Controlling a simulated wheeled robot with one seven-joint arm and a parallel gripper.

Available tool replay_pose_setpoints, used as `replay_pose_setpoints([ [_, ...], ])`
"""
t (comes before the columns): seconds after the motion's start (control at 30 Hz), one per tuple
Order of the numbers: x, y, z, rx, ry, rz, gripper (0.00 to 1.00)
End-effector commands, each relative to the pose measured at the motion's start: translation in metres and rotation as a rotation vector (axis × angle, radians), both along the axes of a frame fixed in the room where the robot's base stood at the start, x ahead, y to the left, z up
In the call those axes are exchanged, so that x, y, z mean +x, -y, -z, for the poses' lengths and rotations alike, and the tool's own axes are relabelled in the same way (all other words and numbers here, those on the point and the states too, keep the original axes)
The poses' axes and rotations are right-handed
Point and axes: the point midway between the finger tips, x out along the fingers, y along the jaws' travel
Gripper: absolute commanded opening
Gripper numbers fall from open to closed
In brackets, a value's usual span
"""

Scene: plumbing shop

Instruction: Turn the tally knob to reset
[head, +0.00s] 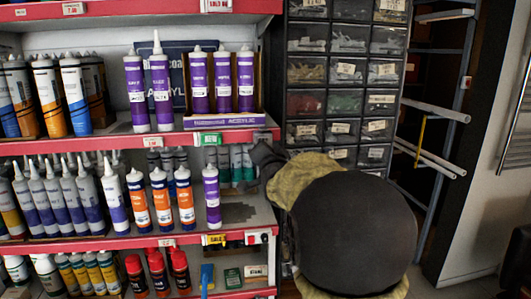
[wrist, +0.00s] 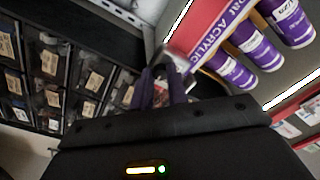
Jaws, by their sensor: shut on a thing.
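My gripper (head: 262,154) is at the right end of the upper shelf's red front edge. In the wrist view its two dark fingers (wrist: 163,88) are closed together at a small silvery piece (wrist: 176,62) on the end of that edge, which appears to be the tally counter. In the head view a small grey piece (head: 262,136) shows just above the fingertips. The knob itself is mostly hidden between the fingers, and its turn angle and any digits cannot be read.
Purple acrylic tubes (head: 222,82) stand on the upper shelf just left of my gripper. Sealant tubes (head: 183,198) stand on the shelf below. A dark cabinet of small parts drawers (head: 341,72) is close on the right. Pipes lie on a blue rack (head: 440,110) farther right.

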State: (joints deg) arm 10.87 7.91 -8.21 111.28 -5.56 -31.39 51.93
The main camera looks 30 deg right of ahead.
Motion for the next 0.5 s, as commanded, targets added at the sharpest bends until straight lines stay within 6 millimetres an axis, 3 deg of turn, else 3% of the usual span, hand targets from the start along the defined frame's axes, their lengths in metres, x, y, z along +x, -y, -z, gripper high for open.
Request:
replay_pose_setpoints([
  [0.2, -0.0001, 0.0005, 0.0004, 0.000, -0.001, 0.001, 0.00],
  [0.23, -0.0001, 0.0005, 0.0004, 0.000, -0.001, 0.001, 0.22],
  [0.3, -0.0001, 0.0005, 0.0004, 0.000, -0.001, 0.001, 0.36],
  [0.5, 0.0000, 0.0003, 0.0003, -0.001, -0.001, 0.001, 0.38],
])
